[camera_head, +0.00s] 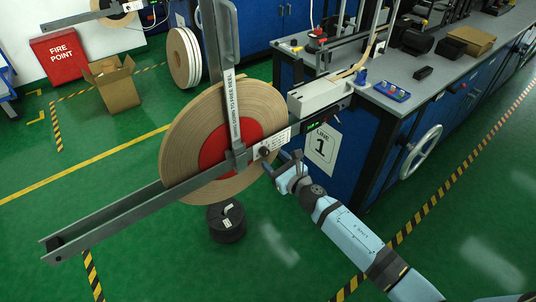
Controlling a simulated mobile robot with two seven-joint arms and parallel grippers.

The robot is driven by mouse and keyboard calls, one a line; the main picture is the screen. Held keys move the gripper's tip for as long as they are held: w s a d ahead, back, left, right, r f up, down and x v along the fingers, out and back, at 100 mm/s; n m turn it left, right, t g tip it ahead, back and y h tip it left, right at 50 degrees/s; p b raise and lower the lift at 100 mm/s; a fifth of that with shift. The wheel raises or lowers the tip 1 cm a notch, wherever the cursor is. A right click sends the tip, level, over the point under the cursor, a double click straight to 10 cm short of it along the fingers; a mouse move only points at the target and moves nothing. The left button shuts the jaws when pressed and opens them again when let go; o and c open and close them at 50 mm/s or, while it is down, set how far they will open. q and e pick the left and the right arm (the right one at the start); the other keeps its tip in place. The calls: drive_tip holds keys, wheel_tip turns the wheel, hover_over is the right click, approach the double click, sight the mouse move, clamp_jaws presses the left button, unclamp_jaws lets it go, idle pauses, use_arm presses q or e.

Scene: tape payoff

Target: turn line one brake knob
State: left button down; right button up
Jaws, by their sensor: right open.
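The line one payoff carries a large tan tape reel (190,140) with a red hub (213,147) on a grey rail frame. A small dark knob (265,152) shows beside a white label at the right of the hub, where the frame parts meet. I take it for the brake knob; its marking is too small to read. My right gripper (275,167) is open, just below and right of the knob. Whether a finger touches it I cannot tell. My left gripper is not in view.
The grey rail (110,223) juts out to the lower left. A blue bench (345,150) with a "LINE 1" sign (321,147) stands close at the right. A black round weight or base (226,221) is under the reel.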

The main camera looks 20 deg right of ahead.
sight(267, 154)
drive_tip(key=x, duration=0.2)
drive_tip(key=shift+w+a, duration=0.15)
drive_tip(key=shift+w, duration=0.1)
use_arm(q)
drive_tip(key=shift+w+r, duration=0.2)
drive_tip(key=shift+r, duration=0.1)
use_arm(e)
drive_tip(key=shift+w+a, duration=0.15)
drive_tip(key=shift+w, duration=0.3)
drive_tip(key=c, duration=0.9)
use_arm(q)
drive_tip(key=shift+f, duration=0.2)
use_arm(e)
drive_tip(key=shift+c, duration=0.2)
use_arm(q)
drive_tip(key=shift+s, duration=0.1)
